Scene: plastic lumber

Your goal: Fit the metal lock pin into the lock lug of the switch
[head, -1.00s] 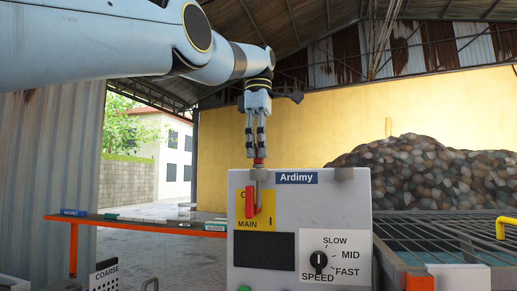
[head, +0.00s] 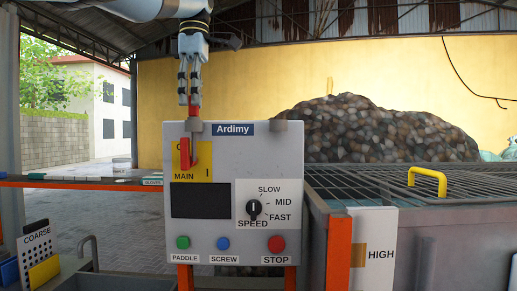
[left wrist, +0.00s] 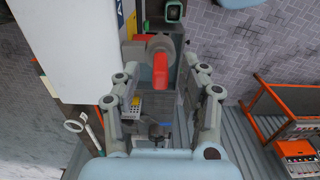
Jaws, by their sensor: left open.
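The metal lock pin with its red grip (head: 194,111) stands upright at the top edge of the grey control box (head: 290,165), above the grey lug (head: 193,127) over the main switch. The switch's red lever (head: 188,155) is on a yellow plate marked MAIN. My left gripper (head: 189,101) points down from above, open, its fingertips around or just above the red grip. In the left wrist view the red grip (left wrist: 160,68) shows between the spread fingers, beside a grey round part (left wrist: 160,42). I cannot tell how deep the pin sits. My right gripper is not in view.
The box carries a speed knob (head: 254,208), several push buttons and a red stop button (head: 276,243). A grated bin with a yellow handle (head: 428,181) stands to the right. A rack marked COARSE (head: 37,238) is at lower left.

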